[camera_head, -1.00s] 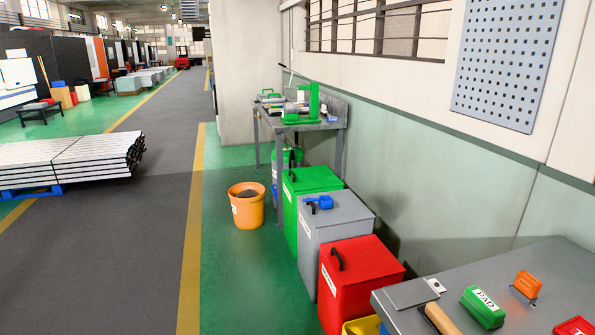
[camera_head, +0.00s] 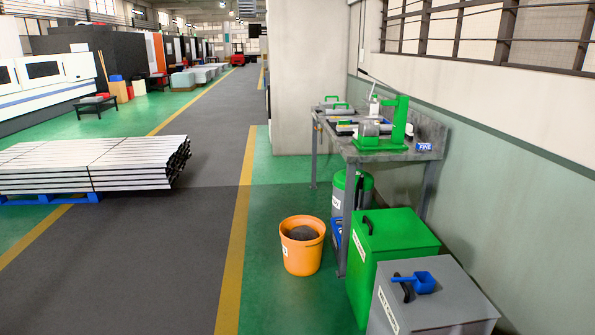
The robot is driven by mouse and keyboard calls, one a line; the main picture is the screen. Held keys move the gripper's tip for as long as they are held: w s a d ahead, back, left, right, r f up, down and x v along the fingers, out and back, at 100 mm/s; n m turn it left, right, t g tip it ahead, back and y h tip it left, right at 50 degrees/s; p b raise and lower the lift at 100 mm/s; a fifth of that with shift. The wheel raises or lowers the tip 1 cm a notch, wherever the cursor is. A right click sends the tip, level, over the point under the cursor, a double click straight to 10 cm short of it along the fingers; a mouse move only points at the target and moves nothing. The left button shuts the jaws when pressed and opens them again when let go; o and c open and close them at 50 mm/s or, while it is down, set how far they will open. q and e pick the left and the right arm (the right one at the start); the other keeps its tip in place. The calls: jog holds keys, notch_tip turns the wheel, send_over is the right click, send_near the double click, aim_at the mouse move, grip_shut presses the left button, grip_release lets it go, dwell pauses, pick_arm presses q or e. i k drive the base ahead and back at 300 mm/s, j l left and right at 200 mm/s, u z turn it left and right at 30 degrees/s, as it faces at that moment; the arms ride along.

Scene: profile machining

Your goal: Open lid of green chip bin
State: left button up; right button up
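The green chip bin (camera_head: 362,262) stands against the right wall, in the lower right of the head view. Its green lid (camera_head: 398,232) is shut, with a black handle at the left of its top. White label lettering shows on its left side. Neither of my grippers is in view.
A grey bin (camera_head: 437,296) with a blue scoop (camera_head: 417,281) on its lid stands in front of the green bin. A workbench (camera_head: 347,142) stands behind it. An orange bucket (camera_head: 302,252) stands to the left. The dark aisle (camera_head: 160,262) is clear; stacked profiles (camera_head: 95,165) lie at left.

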aim_at(393, 229)
jog(key=i+z, duration=0.2)
jog(key=i, duration=0.3)
jog(key=i+j+z, duration=0.15)
jog(key=i, duration=0.35)
jog(key=i+j+z, duration=0.2)
jog(key=i, duration=0.35)
jog(key=i+j+z, duration=0.2)
jog(key=i+j, duration=0.15)
jog(key=i, duration=0.1)
